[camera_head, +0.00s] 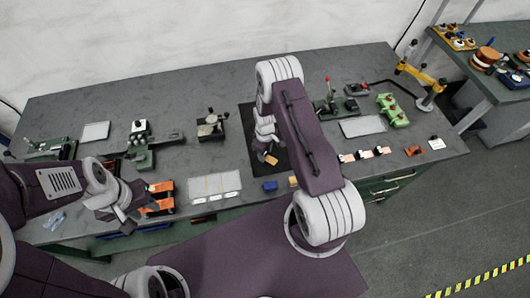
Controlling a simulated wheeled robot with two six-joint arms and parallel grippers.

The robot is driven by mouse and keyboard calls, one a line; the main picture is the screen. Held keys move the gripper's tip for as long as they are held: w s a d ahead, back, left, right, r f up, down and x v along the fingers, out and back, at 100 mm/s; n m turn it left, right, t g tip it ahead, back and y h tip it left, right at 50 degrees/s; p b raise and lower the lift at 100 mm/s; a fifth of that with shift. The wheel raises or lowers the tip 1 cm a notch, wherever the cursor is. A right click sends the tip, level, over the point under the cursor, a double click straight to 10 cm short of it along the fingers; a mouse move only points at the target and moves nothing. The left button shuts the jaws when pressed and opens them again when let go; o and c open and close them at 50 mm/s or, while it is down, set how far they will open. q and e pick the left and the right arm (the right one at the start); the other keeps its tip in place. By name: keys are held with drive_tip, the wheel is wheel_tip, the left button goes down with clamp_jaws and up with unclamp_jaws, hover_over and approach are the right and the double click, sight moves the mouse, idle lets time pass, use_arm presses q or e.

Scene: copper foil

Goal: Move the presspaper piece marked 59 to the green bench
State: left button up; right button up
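A small tan piece (271,160) shows at the tip of my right gripper (267,154), over a dark mat (248,118) in the middle of the bench. It may be the presspaper piece, but no marking 59 is legible. Whether the gripper holds it or is just above it cannot be told. My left gripper (127,222) is low at the bench's front left edge, beside orange-handled tools; its fingers are too small to read. The long grey-topped bench (200,88) has a dark green front. A second bench (470,62) with a greenish top stands at the far right.
White trays (362,126) and (95,131), a divided pale tray (214,185), green blocks (392,109), a yellow-armed device (422,80) and black fixtures (211,125) stand on the bench. A blue box (270,186) is near the front edge. My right arm hides part of the middle.

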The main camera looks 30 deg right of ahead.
drive_tip(key=shift+o, duration=0.8)
drive_tip(key=shift+w, duration=0.1)
